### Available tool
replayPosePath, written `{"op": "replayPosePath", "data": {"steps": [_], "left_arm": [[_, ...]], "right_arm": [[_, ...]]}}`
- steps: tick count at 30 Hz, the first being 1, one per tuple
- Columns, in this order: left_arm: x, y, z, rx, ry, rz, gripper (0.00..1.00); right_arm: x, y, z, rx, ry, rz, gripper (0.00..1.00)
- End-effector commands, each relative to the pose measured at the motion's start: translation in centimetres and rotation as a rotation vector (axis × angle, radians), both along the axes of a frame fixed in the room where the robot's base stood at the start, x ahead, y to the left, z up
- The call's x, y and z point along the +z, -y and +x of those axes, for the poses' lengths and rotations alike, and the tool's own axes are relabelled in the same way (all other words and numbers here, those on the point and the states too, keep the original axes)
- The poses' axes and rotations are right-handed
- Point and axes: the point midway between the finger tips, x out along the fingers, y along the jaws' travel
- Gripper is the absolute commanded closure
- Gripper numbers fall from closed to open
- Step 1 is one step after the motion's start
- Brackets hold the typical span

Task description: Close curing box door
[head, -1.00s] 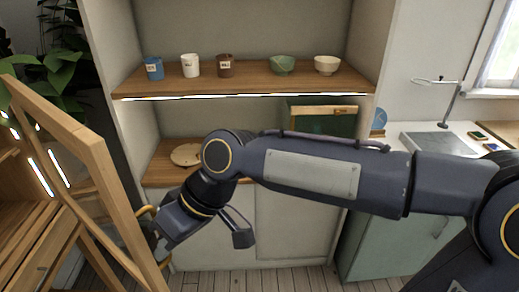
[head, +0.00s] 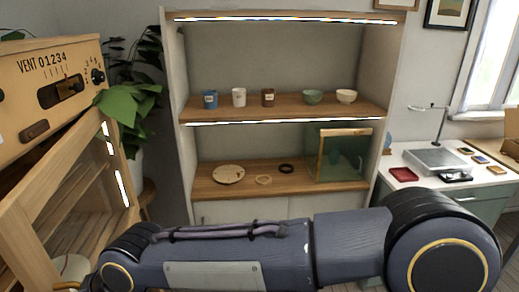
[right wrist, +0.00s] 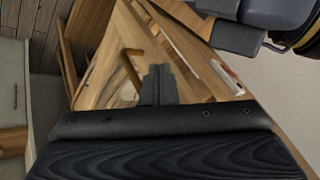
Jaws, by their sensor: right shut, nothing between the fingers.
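The curing box (head: 60,75) stands at the left of the head view, with a VENT scale and slider on its front panel. Its wooden door frame (head: 28,245) is at the lower left, with shelves and light strips behind it; how far it stands open is hard to tell. The brass door handle (head: 70,286) just shows at the bottom edge, and also in the right wrist view (right wrist: 131,70). My right gripper (right wrist: 158,82) is shut and empty, close beside the handle; contact is unclear. In the head view my right arm hides it. My left gripper is out of view.
A shelf unit (head: 285,107) stands ahead, holding several cups and bowls, with a round plate (head: 228,174) and a green framed panel (head: 343,155) below. A plant (head: 132,98) is beside the box. A work counter (head: 455,180) is at the right.

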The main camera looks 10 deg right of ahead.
Motion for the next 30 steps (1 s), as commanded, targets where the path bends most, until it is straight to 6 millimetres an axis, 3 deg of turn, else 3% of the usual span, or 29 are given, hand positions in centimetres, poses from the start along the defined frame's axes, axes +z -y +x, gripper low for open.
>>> {"op": "replayPosePath", "data": {"steps": [3,10,30], "left_arm": [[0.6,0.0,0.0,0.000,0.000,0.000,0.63],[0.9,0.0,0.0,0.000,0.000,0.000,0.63],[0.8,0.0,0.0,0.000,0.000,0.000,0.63]], "right_arm": [[0.1,-2.1,-0.2,0.002,0.000,-0.001,1.00],[0.0,-4.1,-0.3,0.001,0.001,0.000,1.00],[0.0,-3.9,0.1,-0.003,0.001,0.001,1.00]]}}
